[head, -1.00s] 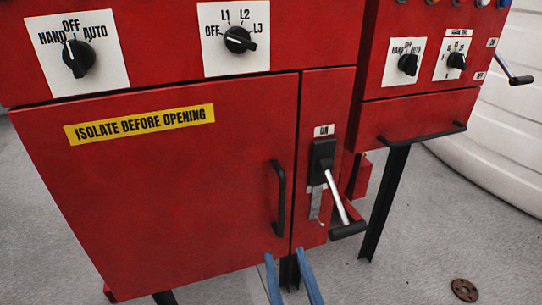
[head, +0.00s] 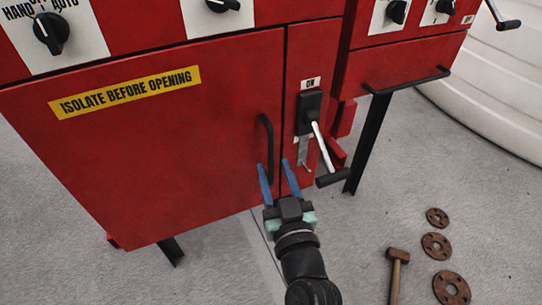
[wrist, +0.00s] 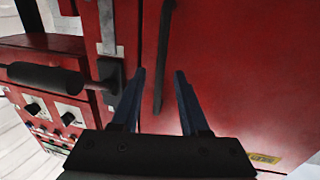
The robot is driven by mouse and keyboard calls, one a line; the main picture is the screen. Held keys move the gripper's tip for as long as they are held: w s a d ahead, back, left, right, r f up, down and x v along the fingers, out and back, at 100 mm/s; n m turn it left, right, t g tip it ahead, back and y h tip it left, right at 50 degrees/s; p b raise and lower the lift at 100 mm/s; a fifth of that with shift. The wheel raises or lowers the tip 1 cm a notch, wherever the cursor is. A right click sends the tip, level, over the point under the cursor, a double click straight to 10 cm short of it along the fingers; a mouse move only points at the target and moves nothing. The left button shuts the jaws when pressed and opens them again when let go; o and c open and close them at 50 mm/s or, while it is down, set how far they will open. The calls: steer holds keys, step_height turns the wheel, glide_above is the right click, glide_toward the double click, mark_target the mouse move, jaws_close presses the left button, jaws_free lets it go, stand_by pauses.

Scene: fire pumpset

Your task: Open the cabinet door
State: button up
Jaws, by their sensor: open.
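The red cabinet door (head: 170,160) is shut and carries a yellow "ISOLATE BEFORE OPENING" label (head: 124,92). Its black vertical bar handle (head: 265,140) is near the right edge of the door. In the wrist view the handle (wrist: 163,55) runs between and beyond the fingertips. My gripper (head: 274,165) is open, with its blue fingertips around the lower part of the handle in the head picture. The wrist view shows both fingers apart (wrist: 159,72) with nothing gripped. I cannot tell whether the fingertips reach far enough to straddle the bar.
A silver lever with a black grip (head: 331,178), beside an "ON" label, juts out close right of my gripper. It also shows in the wrist view (wrist: 45,77). A hammer (head: 397,262) and rusty flanges (head: 436,244) lie on the grey floor at right. A black stand leg (head: 368,145) stands nearby.

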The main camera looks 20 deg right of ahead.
mark_target(272, 162)
steer(key=shift+w+d, duration=0.15)
steer(key=shift+w, duration=0.7)
steer(key=shift+w+d, duration=0.1)
steer(key=shift+w, duration=0.75)
jaws_close()
